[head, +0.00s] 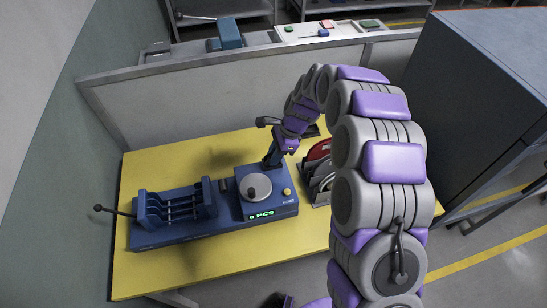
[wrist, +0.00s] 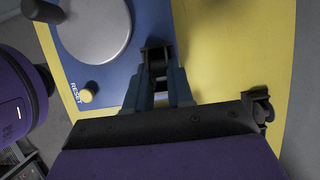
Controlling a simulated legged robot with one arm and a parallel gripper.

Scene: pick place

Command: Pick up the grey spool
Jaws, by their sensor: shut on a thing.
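My gripper (wrist: 157,58) points down at the edge of the blue counting device, beside its round grey plate (wrist: 98,28). Its fingers are closed together on a small dark thing (wrist: 157,70), mostly hidden between the black fingertips. I cannot tell for sure whether this is the grey spool. In the head view my gripper (head: 270,160) is at the back of the blue device (head: 284,207), behind its grey plate (head: 257,185). A small dark upright piece stands on the plate.
The yellow table (head: 190,160) also carries a blue rack with rods and a lever (head: 172,210). A holder with red and pale discs (head: 319,175) is right of the device. A grey panel (head: 200,92) stands behind, and a dark cabinet (head: 475,90) at right.

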